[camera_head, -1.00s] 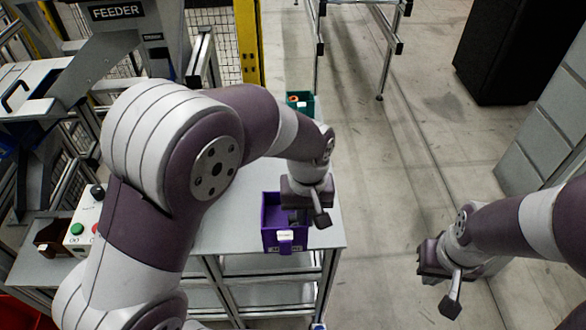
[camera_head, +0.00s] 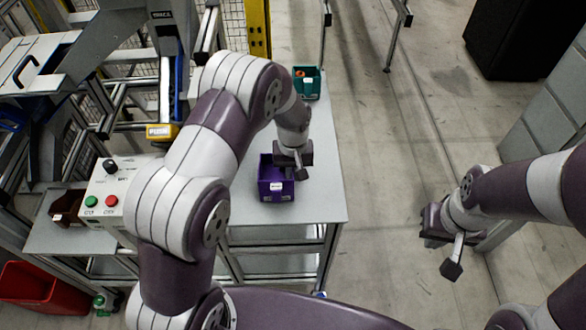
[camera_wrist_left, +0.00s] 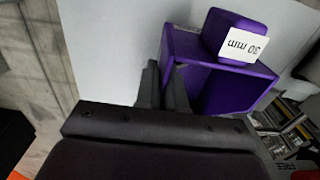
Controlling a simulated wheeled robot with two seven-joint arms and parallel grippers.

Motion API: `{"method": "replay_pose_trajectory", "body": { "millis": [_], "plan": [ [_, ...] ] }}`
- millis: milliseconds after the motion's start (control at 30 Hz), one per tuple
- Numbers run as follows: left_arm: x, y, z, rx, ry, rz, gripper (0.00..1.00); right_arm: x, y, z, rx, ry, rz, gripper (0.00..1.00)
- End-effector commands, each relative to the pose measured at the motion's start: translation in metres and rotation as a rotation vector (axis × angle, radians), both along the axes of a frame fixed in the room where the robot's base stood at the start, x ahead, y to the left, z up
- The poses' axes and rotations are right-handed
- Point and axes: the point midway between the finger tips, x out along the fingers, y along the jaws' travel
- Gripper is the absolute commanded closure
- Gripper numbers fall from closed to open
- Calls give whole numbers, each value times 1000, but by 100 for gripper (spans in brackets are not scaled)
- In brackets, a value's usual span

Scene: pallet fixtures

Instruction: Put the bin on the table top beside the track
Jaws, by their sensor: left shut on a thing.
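The purple bin (camera_head: 265,172) with a white label is over the grey table top (camera_head: 318,190), back from its front edge. I cannot tell whether its base touches the surface. My left gripper (camera_head: 299,173) is at the bin's right side. In the left wrist view, the fingers (camera_wrist_left: 165,85) are shut on a wall of the purple bin (camera_wrist_left: 228,88), whose label reads "30 mm". The arm hides part of the table left of the bin. My right gripper (camera_head: 445,245) hangs over the floor, apart from everything; its fingertips are unclear.
A teal bin (camera_head: 316,84) stands at the table's far end. A blue rail with a yellow bin (camera_head: 162,131) at its low end is on the left. A button box (camera_head: 105,195), a brown bin (camera_head: 66,204) and a red bin (camera_head: 45,290) are further left. Table right of the purple bin is clear.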

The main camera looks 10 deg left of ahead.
Motion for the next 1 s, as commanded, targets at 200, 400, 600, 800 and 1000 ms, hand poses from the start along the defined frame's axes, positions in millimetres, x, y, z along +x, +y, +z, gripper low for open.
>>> {"method": "replay_pose_trajectory", "body": {
  "millis": [200, 400, 600, 800, 1000],
  "plan": [
    [0, 0, -7, 0, -3, 0, 100, 0, 0, 2, 0, 0, 0, 100],
    [0, 0, -11, 0, -2, 0, 100, 0, 0, -1, 0, 0, 0, 100],
    [0, 0, -9, 0, -2, 0, 66, 0, 0, 0, 0, 0, 0, 100],
    [0, 0, -5, 0, -2, 0, 66, 0, 0, 4, 0, 0, 0, 100],
    [2, -1, 31, -2, -9, 0, 66, 0, 0, -13, 0, 0, 0, 100]
  ]
}}
